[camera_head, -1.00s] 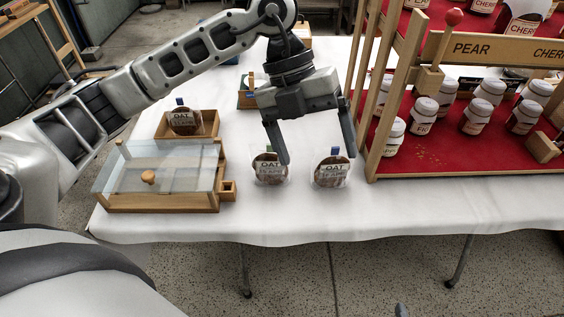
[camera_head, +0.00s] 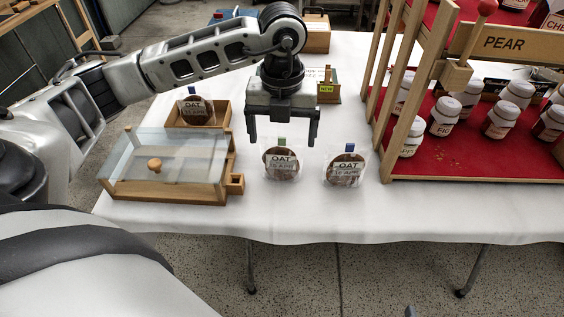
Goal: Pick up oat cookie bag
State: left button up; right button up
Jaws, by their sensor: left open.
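Two clear oat cookie bags with "OAT" labels stand on the white tablecloth. The left bag (camera_head: 283,163) has a green tab, and the right bag (camera_head: 345,168) has a blue tab. A third oat cookie bag (camera_head: 196,110) stands in an open wooden tray (camera_head: 222,118) at the left. My left gripper (camera_head: 282,143) is open and empty. Its fingers point down above and behind the left bag, one at each side of its top. I cannot tell whether they touch it. My right gripper is not in view.
A wooden box with a glass lid and round knob (camera_head: 154,164) sits left of the bags. A wooden jar stand (camera_head: 480,181) with red shelves and several jars is at the right. The tablecloth (camera_head: 300,222) in front is clear.

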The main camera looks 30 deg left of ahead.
aim_at(282, 147)
pick_arm(q)
notch_tip(282, 147, down, 5)
jog(key=shift+w+a+f, duration=0.1)
jog(key=c, duration=0.8)
jog(key=shift+r, duration=0.2)
